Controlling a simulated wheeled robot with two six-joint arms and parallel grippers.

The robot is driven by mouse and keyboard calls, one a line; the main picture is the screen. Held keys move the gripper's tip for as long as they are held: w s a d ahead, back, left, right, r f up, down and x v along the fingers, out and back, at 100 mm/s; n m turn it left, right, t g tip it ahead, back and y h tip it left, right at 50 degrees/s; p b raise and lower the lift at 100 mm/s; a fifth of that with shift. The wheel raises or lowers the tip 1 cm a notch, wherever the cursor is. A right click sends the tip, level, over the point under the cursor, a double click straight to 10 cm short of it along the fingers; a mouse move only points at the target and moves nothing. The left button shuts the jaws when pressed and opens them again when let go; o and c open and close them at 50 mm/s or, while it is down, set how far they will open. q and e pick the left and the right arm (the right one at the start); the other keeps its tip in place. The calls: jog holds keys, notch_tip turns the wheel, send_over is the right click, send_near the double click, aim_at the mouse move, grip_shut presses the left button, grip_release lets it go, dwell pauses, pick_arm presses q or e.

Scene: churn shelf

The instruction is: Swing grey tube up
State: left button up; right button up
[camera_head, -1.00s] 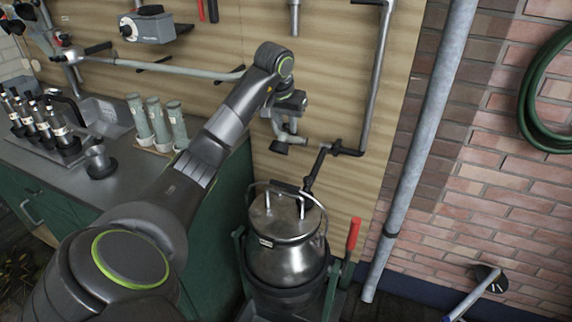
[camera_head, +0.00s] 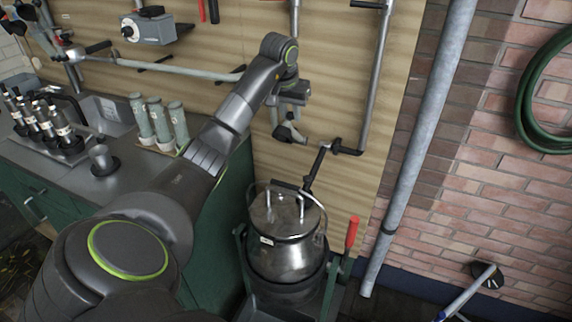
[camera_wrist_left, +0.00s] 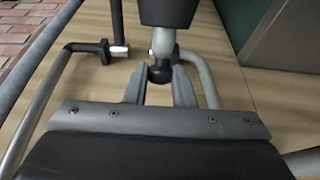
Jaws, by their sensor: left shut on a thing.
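A pale grey bent tube (camera_wrist_left: 206,82) with a black knob (camera_wrist_left: 160,72) shows in the left wrist view. The knob sits between the fingertips of my left gripper (camera_wrist_left: 160,80). In the head view my left gripper (camera_head: 289,131) is in front of the wooden panel, above the milk churn, and shut on the grey tube. The arm and gripper hide most of the tube there, so its pivot cannot be made out. My right gripper is in neither view.
The steel churn (camera_head: 288,240) stands in a green frame below. A dark crank (camera_head: 345,149) and an upright pipe (camera_head: 372,90) are right of the gripper. Grey-green bottles (camera_head: 160,122) stand on the counter (camera_head: 125,180) at left. A large pipe (camera_head: 420,140) crosses the brick wall.

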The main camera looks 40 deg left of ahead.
pick_arm(q)
jog(key=shift+w+a+r+p, duration=0.15)
jog(key=shift+w+r+p, duration=0.4)
jog(key=shift+p, duration=0.1)
jog(key=shift+w+a+r+p, duration=0.2)
jog(key=shift+w+r+p, duration=0.05)
jog(key=shift+w+p, duration=0.4)
jog(key=shift+w+a, duration=0.1)
jog(key=shift+w, duration=0.1)
jog(key=shift+w+a+r+p, duration=0.1)
jog(key=shift+w+r+p, duration=0.15)
jog(key=shift+w+p, duration=0.15)
jog(key=shift+w+a+r+p, duration=0.1)
jog(key=shift+w+a+p, duration=0.05)
jog(key=shift+w+p, duration=0.3)
jog(key=o, duration=0.8)
jog(key=shift+w+f, duration=0.2)
jog(key=shift+w, duration=0.05)
jog(key=shift+a, duration=0.1)
